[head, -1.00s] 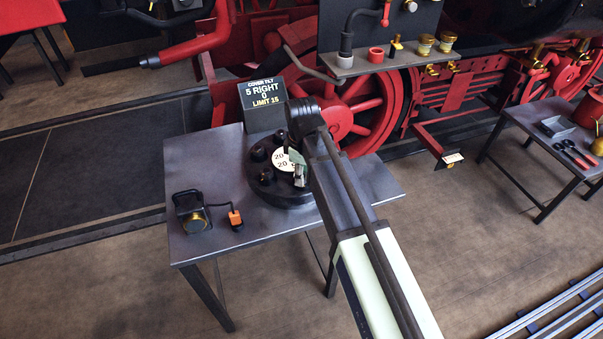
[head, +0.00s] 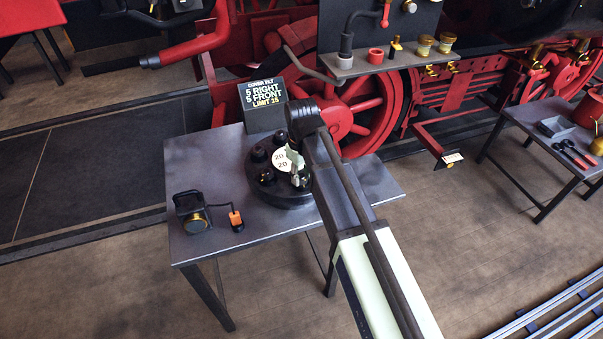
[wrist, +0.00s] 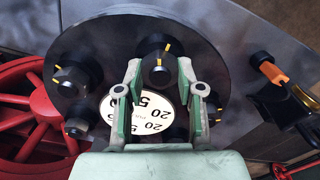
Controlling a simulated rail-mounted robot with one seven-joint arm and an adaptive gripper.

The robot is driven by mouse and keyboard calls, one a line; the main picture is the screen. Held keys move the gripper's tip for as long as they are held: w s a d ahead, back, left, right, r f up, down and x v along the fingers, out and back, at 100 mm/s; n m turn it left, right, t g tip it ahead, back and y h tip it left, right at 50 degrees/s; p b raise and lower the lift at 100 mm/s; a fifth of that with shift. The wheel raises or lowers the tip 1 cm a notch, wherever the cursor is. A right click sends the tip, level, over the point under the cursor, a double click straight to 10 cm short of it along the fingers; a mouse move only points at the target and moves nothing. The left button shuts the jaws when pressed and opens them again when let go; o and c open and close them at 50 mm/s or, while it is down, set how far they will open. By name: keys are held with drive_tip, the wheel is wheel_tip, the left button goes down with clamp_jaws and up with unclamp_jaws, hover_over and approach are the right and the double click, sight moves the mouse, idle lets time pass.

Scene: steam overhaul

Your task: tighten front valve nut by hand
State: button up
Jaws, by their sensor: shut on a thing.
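A round black valve cover (head: 285,198) lies on the grey table, with several dark nuts around its rim and a white dial marked 20 (head: 281,160) in its middle. My gripper (head: 298,172) reaches down at the cover's near right side. In the wrist view, my gripper (wrist: 159,72) has its two fingers on either side of the front valve nut (wrist: 157,62), which carries yellow marks. Another nut (wrist: 72,78) with a yellow mark stands at the left, clear of the fingers. The fingers partly hide the dial (wrist: 150,112) and other nuts.
A sign box (head: 265,103) behind the cover reads COVER TILT, 5 RIGHT, 5 FRONT, LIMIT 15. A black lamp-like device (head: 192,212) with an orange-tipped cable (head: 236,219) sits at the table's left. Red locomotive wheels (head: 357,105) stand close behind.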

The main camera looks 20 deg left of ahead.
sight(302, 175)
drive_tip(key=shift+m, duration=2.3)
drive_tip(key=o, duration=1.2)
drive_tip(key=shift+c, duration=0.2)
drive_tip(key=shift+r, duration=0.1)
wheel_tip(302, 175, up, 12)
